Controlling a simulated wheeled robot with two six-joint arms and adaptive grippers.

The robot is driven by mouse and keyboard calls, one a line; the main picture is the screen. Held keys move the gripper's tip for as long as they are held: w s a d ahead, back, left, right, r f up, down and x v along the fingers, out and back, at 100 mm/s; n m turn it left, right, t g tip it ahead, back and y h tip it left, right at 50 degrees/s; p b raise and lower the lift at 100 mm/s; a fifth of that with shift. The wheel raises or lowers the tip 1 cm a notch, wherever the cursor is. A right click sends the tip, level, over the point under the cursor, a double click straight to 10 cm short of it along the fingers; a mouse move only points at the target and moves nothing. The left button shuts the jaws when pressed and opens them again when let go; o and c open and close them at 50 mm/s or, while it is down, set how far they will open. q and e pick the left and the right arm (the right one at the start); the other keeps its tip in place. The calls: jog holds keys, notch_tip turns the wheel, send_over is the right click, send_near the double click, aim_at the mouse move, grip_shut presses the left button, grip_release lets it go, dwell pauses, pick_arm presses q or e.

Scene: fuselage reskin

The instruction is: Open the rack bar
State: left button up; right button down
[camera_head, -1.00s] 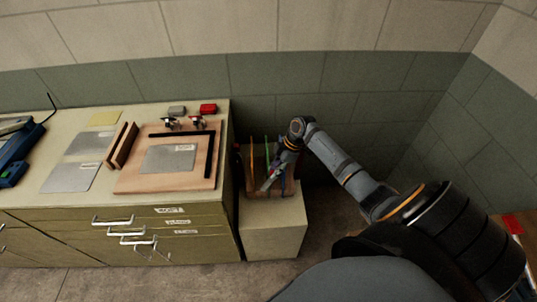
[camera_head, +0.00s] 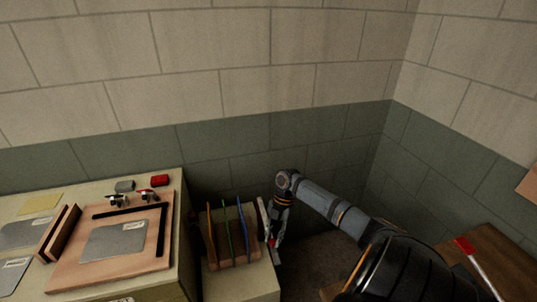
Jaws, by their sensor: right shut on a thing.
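The rack (camera_head: 222,267) is a small wooden holder on a pale stand, with upright orange (camera_head: 211,235), green (camera_head: 228,240) and blue (camera_head: 242,228) pieces standing in it. A pale, narrow bar (camera_head: 262,214) stands at the rack's right side, clear of the front of the colored pieces. My right gripper (camera_head: 273,243) is at this right side, pointing down, and is shut on the rack bar. The fingertips are small and dark here, so the exact grip is hard to see. My left gripper is not in view.
Walls close in behind and at right. A brown wooden surface (camera_head: 485,250) is at the lower right.

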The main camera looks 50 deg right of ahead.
jog(key=shift+d, duration=0.15)
jog(key=c, duration=1.1)
grip_release()
jog(key=v, duration=1.2)
